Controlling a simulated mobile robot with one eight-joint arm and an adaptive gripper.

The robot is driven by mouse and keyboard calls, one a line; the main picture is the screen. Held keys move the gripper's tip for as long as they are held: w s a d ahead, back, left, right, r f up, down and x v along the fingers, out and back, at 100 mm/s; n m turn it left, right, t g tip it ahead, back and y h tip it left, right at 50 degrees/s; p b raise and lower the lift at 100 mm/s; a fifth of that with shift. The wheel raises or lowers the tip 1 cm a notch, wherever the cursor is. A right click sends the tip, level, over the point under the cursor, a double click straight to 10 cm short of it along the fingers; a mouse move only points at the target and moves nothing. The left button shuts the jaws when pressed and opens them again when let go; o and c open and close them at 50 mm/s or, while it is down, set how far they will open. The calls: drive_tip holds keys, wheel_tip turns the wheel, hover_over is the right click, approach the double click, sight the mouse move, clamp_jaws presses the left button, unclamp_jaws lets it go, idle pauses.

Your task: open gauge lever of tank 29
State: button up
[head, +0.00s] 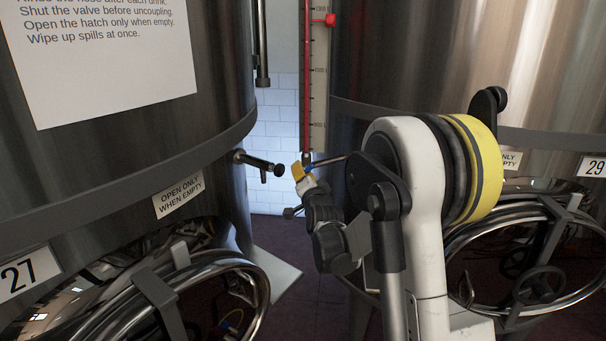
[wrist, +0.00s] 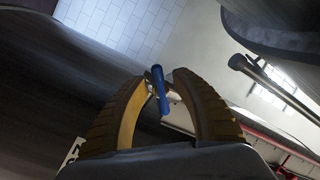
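Tank 29 (head: 430,60) is the large steel vessel on the right, with its number plate (head: 592,167). A level gauge with a red column (head: 307,90) and a scale stands beside its left side. In the wrist view the blue lever (wrist: 159,90) lies between the two yellow-brown fingers. My gripper (head: 300,171) is at the gauge's foot. Its fingers (wrist: 160,76) are apart, with a gap visible beside the lever. Whether either finger touches the lever is unclear.
Tank 27 (head: 110,150) stands on the left, with a pipe outlet (head: 262,165) protruding toward my gripper. Round hatches (head: 545,255) sit low on both tanks. A narrow gap with a white tiled wall (head: 277,120) lies between the tanks. A grey pipe (wrist: 270,80) shows at right in the wrist view.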

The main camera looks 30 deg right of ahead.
clamp_jaws()
drive_tip(key=shift+n, duration=0.4)
drive_tip(key=n+g+p, duration=0.1)
drive_tip(key=n+p, duration=0.1)
drive_tip(key=n, duration=0.1)
drive_tip(key=shift+g, duration=0.3)
drive_tip(key=n+g, duration=0.1)
drive_tip(key=n, duration=0.1)
drive_tip(key=n+h+p, duration=0.1)
drive_tip(key=n, duration=0.2)
drive_tip(key=shift+s+d+f+g, duration=0.1)
drive_tip(key=shift+s+d+g, duration=0.05)
drive_tip(key=shift+g, duration=0.25)
drive_tip(key=shift+o, duration=1.1)
unclamp_jaws()
